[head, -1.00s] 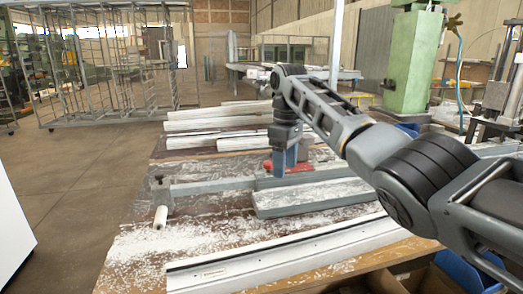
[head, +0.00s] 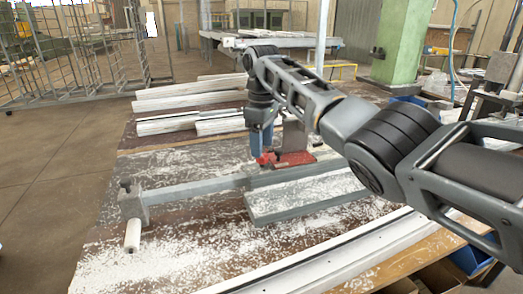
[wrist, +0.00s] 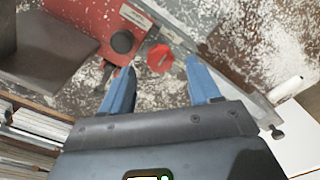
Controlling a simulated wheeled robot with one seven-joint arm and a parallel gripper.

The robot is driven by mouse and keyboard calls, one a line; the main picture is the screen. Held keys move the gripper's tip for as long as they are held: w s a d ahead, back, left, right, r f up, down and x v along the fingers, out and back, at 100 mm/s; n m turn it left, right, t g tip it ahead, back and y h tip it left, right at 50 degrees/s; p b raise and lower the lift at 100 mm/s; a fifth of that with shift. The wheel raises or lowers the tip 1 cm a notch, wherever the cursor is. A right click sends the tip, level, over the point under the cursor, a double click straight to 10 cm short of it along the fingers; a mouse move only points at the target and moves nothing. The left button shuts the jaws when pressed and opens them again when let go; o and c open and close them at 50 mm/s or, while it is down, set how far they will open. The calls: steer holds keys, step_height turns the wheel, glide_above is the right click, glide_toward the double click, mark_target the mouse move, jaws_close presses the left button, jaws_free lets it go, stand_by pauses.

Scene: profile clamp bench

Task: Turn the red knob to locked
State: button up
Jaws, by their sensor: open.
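The red knob (wrist: 160,58) is a small faceted knob in the wrist view, beside a red clamp body (wrist: 95,22) with a round black knob (wrist: 122,41). The clamp body (head: 296,158) also shows in the head view, on the bench by a long grey bar. My gripper (wrist: 160,67) is open, its two blue fingers apart with the red knob between and just beyond their tips in the picture. In the head view my gripper (head: 262,152) points down at the clamp's left end. Whether a finger touches the knob I cannot tell. The knob's lock marks are not legible.
The long grey bar (head: 195,188) runs left to an end post with a white handle (head: 132,236). A grey profile (head: 308,196) lies in front of the clamp. White profiles (head: 190,98) lie behind. White shavings cover the bench's front left.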

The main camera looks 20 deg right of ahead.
mark_target(264, 160)
steer(key=shift+f, duration=1.6)
steer(key=c, duration=1)
